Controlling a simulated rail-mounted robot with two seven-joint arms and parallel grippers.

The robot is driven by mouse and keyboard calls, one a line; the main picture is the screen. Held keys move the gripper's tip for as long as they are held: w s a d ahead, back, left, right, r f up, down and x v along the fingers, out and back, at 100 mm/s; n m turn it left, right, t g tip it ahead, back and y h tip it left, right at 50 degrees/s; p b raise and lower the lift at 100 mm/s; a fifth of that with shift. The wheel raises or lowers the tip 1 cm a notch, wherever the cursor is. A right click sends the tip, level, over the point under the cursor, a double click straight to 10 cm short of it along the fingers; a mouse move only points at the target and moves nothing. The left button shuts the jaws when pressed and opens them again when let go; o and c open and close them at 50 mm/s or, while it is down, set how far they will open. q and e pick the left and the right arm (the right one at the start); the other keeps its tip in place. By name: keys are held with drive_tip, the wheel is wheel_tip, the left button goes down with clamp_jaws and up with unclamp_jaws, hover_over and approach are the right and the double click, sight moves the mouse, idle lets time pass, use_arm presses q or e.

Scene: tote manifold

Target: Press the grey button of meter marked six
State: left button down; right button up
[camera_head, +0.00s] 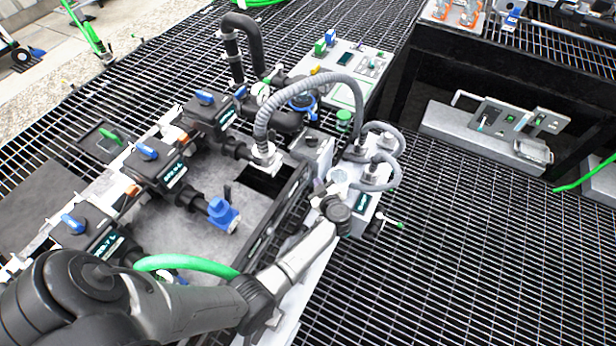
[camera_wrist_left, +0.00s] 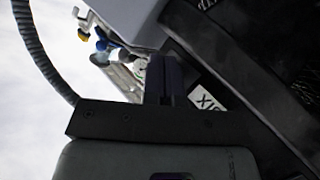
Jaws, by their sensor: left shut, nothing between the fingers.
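My left arm reaches in from the lower left of the head view. Its gripper (camera_head: 322,188) is at the white unit (camera_head: 361,222) with a small dark display, right of the dark rail. In the left wrist view the gripper's dark fingers (camera_wrist_left: 166,68) are shut and empty. They are close beside a dark housing with a white label (camera_wrist_left: 208,101), on which the letters "IX" show; the rest is covered. I cannot tell whether the fingers touch the housing. The grey button is not discernible in either view. My right gripper is not in view.
Dark meter-like boxes with blue handles (camera_head: 148,151) line the left side. A ribbed grey hose (camera_head: 318,78) arches behind the gripper, and a green hose (camera_head: 185,263) runs near my arm. A panel (camera_head: 362,66) stands behind. The grating on the right is largely open.

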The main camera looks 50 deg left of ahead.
use_arm(q)
drive_tip(key=d, duration=0.1)
drive_tip(key=w+d, duration=0.1)
drive_tip(key=d, duration=0.2)
drive_tip(key=shift+w+d, duration=0.3)
drive_tip(key=shift+w, duration=0.05)
